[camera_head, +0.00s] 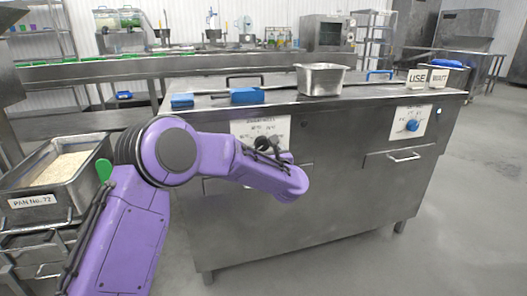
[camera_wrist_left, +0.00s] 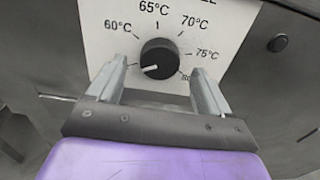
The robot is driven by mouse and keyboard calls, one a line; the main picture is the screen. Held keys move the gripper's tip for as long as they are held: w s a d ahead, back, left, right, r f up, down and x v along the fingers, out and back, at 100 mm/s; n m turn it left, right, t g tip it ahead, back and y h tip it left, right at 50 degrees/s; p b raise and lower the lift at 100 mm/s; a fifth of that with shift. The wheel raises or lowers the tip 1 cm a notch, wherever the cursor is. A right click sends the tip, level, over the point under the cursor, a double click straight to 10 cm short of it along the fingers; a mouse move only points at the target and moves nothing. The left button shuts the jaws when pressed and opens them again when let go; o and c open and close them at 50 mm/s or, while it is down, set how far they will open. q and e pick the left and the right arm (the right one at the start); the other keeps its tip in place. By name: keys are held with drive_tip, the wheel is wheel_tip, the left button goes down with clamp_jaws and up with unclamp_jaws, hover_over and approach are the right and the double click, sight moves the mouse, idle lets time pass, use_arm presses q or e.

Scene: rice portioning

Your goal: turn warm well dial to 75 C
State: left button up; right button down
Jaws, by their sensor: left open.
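The black warm well dial (camera_wrist_left: 160,58) sits on a white panel (camera_wrist_left: 92,28) printed from 60 to 80 °C. Its white pointer line is toward the lower left, below the 60 °C mark. My left gripper (camera_wrist_left: 159,72) is open, with one finger on each side of the dial; I cannot tell whether they touch it. In the head view the white panel (camera_head: 243,128) is on the counter front, and my purple left arm reaches to it, partly hiding the dial and the gripper. My right gripper is not in view.
The steel counter (camera_head: 350,105) holds a metal pan (camera_head: 322,82), blue-handled tools (camera_head: 246,96), and bins marked USE (camera_head: 417,77) and WAIT (camera_head: 439,77). A second panel with a blue dial (camera_head: 413,125) is at right. A rice pan (camera_head: 33,201) stands at left.

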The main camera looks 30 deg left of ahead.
sight(262, 144)
use_arm(q)
drive_tip(key=shift+x, duration=1.3)
drive_tip(key=c, duration=1)
drive_tip(key=shift+c, duration=0.2)
drive_tip(key=shift+m, duration=0.3)
